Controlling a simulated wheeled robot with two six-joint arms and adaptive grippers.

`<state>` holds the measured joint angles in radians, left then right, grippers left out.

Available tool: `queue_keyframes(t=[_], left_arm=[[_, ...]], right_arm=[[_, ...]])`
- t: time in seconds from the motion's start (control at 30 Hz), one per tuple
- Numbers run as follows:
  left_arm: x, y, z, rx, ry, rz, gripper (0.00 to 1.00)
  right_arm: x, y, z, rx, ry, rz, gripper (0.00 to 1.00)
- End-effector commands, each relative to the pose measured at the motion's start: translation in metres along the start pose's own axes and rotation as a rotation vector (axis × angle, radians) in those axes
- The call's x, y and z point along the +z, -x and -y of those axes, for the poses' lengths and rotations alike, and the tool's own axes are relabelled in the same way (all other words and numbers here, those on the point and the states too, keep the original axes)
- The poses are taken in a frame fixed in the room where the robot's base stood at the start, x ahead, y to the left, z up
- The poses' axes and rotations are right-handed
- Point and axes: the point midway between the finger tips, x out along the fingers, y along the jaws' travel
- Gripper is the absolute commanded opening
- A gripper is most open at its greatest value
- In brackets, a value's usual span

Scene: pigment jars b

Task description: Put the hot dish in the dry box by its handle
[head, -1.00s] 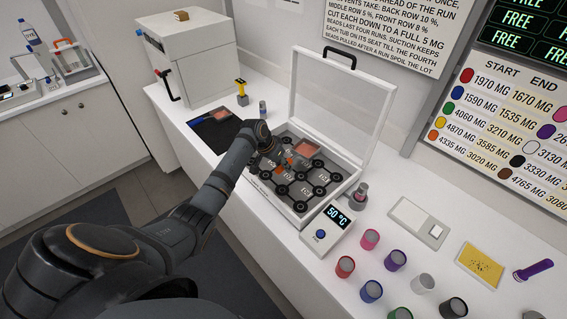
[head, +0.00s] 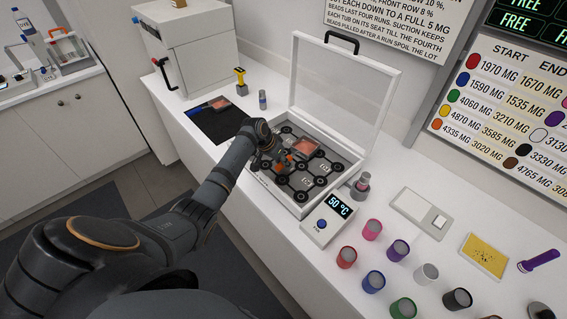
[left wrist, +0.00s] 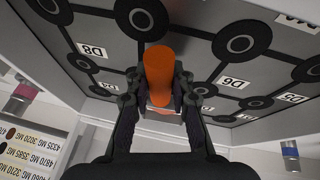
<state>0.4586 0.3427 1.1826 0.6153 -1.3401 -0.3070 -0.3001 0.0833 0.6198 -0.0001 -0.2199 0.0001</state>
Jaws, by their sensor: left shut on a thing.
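The dry box (head: 303,208) stands open on the counter, its clear lid raised at the back. Its floor is a grid of round black seats and labels, which also shows in the left wrist view (left wrist: 184,62). The hot dish (head: 307,147), with a reddish content, is inside the box's outline in the head view. My left gripper (head: 284,160) is over the box floor. In the left wrist view, the gripper (left wrist: 160,88) is shut on the dish's orange handle (left wrist: 159,70). I cannot tell whether the dish touches the floor. My right gripper is out of view.
Several coloured jars (head: 372,229) stand to the right, near a scale (head: 420,213) and a yellow tray (head: 484,256). A black mat (head: 215,122) lies left of the box; a white oven (head: 190,50) stands behind it.

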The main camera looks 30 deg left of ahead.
Motion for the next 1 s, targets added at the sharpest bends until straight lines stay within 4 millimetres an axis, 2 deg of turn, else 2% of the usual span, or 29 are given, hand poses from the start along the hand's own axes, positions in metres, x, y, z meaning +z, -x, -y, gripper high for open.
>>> queue_keyframes(t=[0.4,0.43,0.6,0.87,1.0], left_arm=[[0.0011,-0.0043,0.0009,0.0,-0.001,-0.002,0.0],[0.0007,-0.0036,0.0008,0.0,-0.001,-0.002,0.26],[0.0011,-0.0036,0.0008,0.0,-0.001,-0.001,0.48],[0.0025,-0.0044,0.001,0.0,0.001,0.002,0.48],[-0.0003,0.0015,-0.0003,0.0,0.0,0.001,0.48]], right_arm=[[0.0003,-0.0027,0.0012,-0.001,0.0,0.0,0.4],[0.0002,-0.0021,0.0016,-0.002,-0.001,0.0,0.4],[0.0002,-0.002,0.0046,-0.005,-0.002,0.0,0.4],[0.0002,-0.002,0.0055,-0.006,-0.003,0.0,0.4],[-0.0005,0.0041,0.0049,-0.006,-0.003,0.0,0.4]])
